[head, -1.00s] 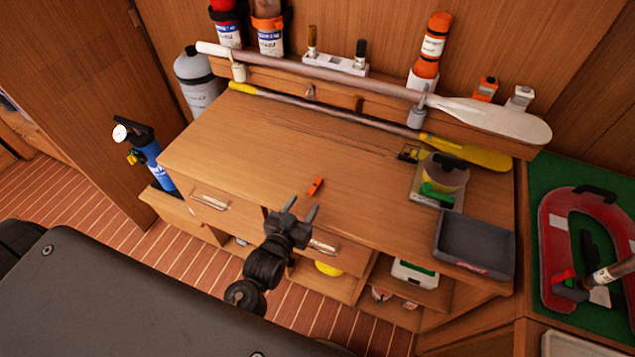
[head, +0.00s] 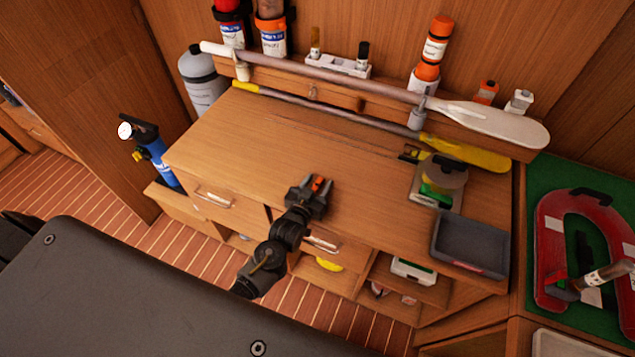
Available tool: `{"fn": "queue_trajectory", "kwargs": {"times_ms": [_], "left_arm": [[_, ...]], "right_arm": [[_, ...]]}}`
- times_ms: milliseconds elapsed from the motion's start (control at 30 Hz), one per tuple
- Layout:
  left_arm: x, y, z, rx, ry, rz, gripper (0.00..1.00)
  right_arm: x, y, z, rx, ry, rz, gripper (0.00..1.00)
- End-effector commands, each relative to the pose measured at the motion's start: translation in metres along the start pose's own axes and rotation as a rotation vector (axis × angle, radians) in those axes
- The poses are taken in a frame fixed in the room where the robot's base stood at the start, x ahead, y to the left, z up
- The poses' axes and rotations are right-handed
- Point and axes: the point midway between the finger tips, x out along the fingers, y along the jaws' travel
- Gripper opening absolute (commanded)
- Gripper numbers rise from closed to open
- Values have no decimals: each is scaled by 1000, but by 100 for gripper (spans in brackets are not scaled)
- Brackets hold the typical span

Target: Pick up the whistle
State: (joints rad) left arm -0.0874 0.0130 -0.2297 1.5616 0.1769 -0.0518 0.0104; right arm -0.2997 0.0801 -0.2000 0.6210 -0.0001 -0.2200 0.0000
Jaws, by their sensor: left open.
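The whistle (head: 317,184) is a small orange piece on the wooden desk top, near the front edge at the middle. My left gripper (head: 316,186) is over the desk in the head view, its dark fingers apart on either side of the whistle. From this angle I cannot tell whether the fingers touch it or how far above the desk they are. Part of the whistle is hidden by the gripper. My right gripper does not show.
A grey tray (head: 468,246) and a clear-lidded container (head: 443,176) stand at the desk's right. Oars, a white one (head: 490,122) and a yellow-bladed one (head: 465,151), lie along the back. The desk's left half (head: 225,140) is clear.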

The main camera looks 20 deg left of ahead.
Motion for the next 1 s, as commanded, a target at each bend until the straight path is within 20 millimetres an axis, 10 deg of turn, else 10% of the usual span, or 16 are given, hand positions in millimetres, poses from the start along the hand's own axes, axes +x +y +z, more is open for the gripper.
{"fn": "queue_trajectory", "kwargs": {"times_ms": [167, 533, 1000], "left_arm": [[0, 0, 1, 0, -1, 0, 48], [0, 0, 1, 0, -1, 0, 0], [-2, 0, -14, 0, 1, 0, 0]], "right_arm": [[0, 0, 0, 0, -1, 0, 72], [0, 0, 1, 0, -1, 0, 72], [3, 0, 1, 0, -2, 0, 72]]}}
